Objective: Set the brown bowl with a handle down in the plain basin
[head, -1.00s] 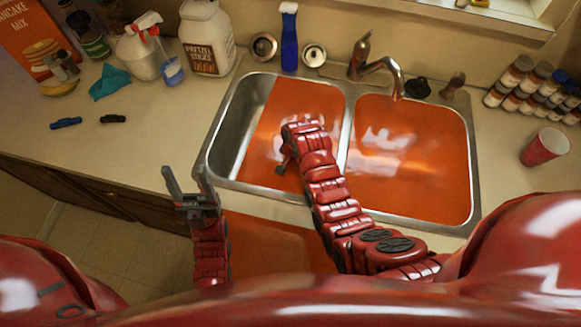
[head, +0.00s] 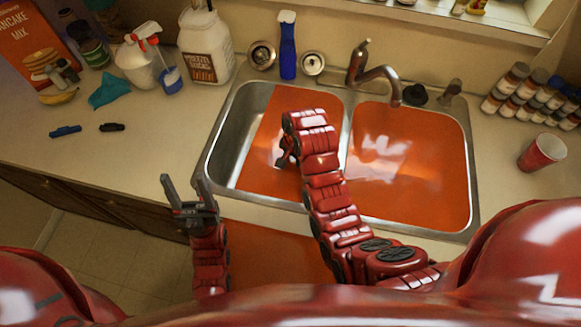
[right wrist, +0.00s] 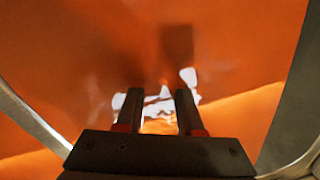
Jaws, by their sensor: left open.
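I cannot make out a brown bowl with a handle in any view. The double sink has a left basin (head: 228,143), bare metal at its left and orange over the rest, and a right basin (head: 410,185) that looks orange throughout with bright reflections. My right gripper (head: 283,163) is over the left basin, mostly hidden by its own wrist. In the right wrist view its two fingers (right wrist: 159,110) stand apart with no object seen between them, above an orange surface. My left gripper (head: 183,186) is open and empty in front of the counter edge, left of the sink.
A faucet (head: 375,72) reaches over the right basin. A blue bottle (head: 288,48) and a white jug (head: 206,47) stand behind the sink. A red cup (head: 542,152) and several spice jars (head: 530,95) are at right.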

